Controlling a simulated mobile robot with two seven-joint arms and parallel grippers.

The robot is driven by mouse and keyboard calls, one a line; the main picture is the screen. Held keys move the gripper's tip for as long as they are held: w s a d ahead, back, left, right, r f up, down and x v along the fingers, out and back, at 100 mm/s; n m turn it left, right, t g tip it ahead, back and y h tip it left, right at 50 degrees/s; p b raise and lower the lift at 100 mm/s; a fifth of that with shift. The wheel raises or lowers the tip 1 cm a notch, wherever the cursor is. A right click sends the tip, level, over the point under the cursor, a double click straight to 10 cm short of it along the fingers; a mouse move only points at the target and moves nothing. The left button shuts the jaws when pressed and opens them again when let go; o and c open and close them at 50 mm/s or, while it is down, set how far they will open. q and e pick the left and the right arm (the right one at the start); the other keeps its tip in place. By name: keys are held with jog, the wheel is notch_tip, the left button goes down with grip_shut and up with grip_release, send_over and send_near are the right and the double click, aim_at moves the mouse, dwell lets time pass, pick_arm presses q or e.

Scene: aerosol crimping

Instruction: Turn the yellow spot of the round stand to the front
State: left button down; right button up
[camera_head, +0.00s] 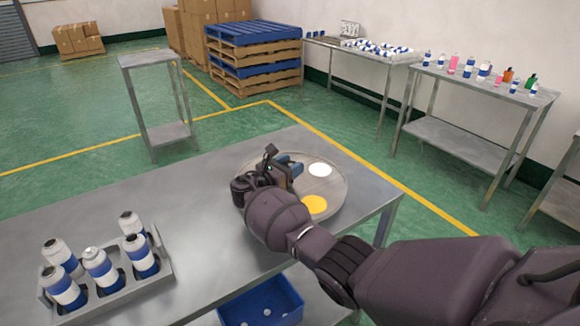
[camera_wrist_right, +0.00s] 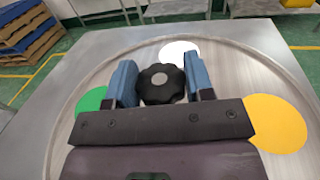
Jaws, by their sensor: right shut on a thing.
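The round stand (camera_head: 338,188) is a flat metal disc on the table, with a yellow spot (camera_head: 314,204) and a white spot (camera_head: 320,169) showing. The yellow spot is at the stand's near side, just right of my gripper. In the right wrist view a green spot (camera_wrist_right: 90,101) shows at left, partly hidden by a finger; the yellow spot (camera_wrist_right: 277,123) is at right. My right gripper (camera_head: 284,168) is shut on the black knob (camera_wrist_right: 161,84) at the stand's middle, with one blue finger on each side. My left gripper is not in view.
On the same table, a grey rack (camera_head: 163,264) holds several white and blue bottles at left. A blue bin (camera_head: 262,300) is below the table's front edge. The table between rack and stand is clear. Side tables with bottles stand farther off.

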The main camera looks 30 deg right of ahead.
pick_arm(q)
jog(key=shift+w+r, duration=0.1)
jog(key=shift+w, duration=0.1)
pick_arm(e)
jog(key=o, duration=1.3)
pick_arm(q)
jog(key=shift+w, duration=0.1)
pick_arm(e)
jog(key=shift+a, duration=0.1)
jog(key=v, duration=0.9)
jog(key=shift+s+a, duration=0.15)
jog(key=shift+a, duration=0.15)
jog(key=shift+s+a, duration=0.15)
jog(key=shift+a, duration=0.25)
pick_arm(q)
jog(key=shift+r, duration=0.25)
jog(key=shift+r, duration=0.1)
pick_arm(e)
jog(key=shift+s, duration=0.1)
